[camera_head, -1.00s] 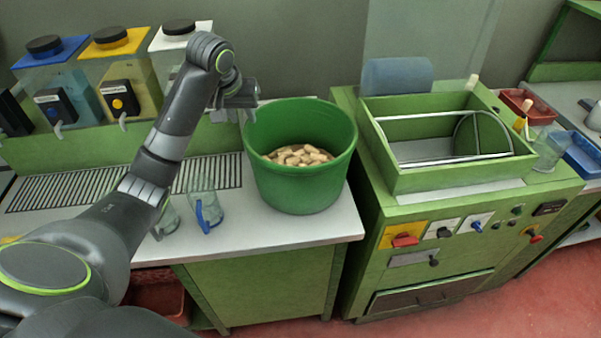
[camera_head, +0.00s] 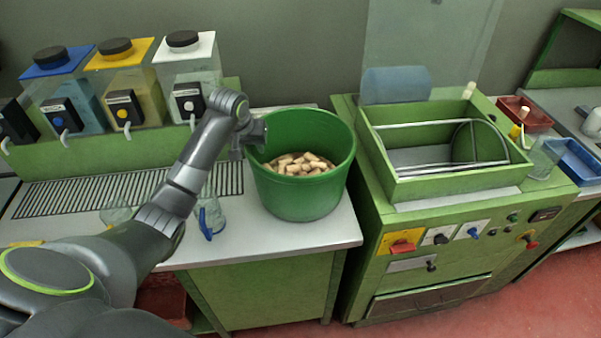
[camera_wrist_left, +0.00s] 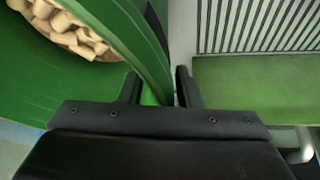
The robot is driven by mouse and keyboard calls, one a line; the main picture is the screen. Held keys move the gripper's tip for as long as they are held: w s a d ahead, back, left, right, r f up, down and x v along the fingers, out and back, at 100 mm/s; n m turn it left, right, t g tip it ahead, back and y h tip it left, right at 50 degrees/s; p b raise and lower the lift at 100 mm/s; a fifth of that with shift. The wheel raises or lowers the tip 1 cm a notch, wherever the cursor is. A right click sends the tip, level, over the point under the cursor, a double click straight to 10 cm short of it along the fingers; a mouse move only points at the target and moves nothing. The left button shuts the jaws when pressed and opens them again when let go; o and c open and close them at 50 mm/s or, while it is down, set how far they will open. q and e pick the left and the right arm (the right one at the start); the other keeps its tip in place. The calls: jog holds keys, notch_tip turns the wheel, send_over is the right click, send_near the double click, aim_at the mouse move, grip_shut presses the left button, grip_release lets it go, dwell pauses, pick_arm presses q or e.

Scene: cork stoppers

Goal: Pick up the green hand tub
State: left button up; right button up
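The green tub (camera_head: 305,196) stands upright on the white counter and holds several cork stoppers (camera_head: 298,164). My left gripper (camera_head: 252,146) is at the tub's left rim. In the left wrist view the fingers of my left gripper (camera_wrist_left: 158,88) are apart. The green tub wall (camera_wrist_left: 148,58) runs between them, with the corks (camera_wrist_left: 72,32) on the left. A gap shows beside the right finger, so the fingers look open around the rim. In the head view the fingertips are partly hidden. My right gripper is out of view.
Three dispensers with blue (camera_head: 58,62), yellow (camera_head: 121,54) and white (camera_head: 185,50) lids stand at the back left. A glass jug with a blue handle (camera_head: 205,223) is left of the tub. A green machine (camera_head: 445,185) stands close on the right.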

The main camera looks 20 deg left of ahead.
pick_arm(q)
grip_shut()
jog(key=shift+r, duration=0.15)
dwell(1.2)
